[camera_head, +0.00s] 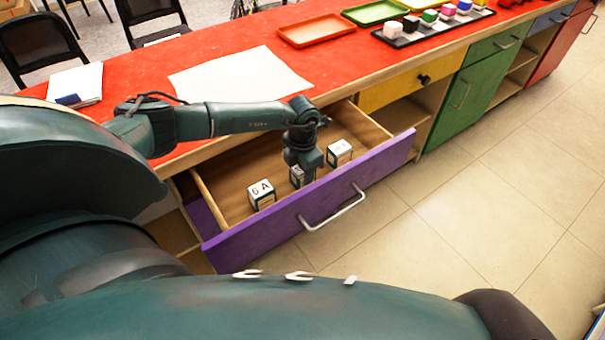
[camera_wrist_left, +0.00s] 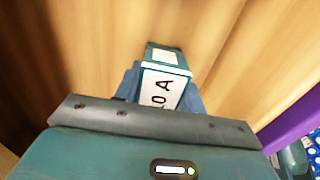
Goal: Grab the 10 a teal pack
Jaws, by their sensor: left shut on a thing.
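The purple-fronted drawer (camera_head: 310,222) is open, with several small white-and-teal packs in it. My left gripper (camera_head: 301,172) reaches down into the drawer and is shut on the middle pack (camera_head: 296,178), which it partly hides. In the left wrist view the held teal pack (camera_wrist_left: 165,88) has a white label reading "10 A" and sits between the fingers of my gripper (camera_wrist_left: 160,92). I cannot tell whether it touches the drawer floor. My right gripper is not in view.
A pack marked "6 A" (camera_head: 262,194) stands left of my gripper, and another pack (camera_head: 340,153) stands to the right, its label too small to read. The drawer's front panel and silver handle (camera_head: 334,209) are close by. Trays lie on the red counter (camera_head: 235,48).

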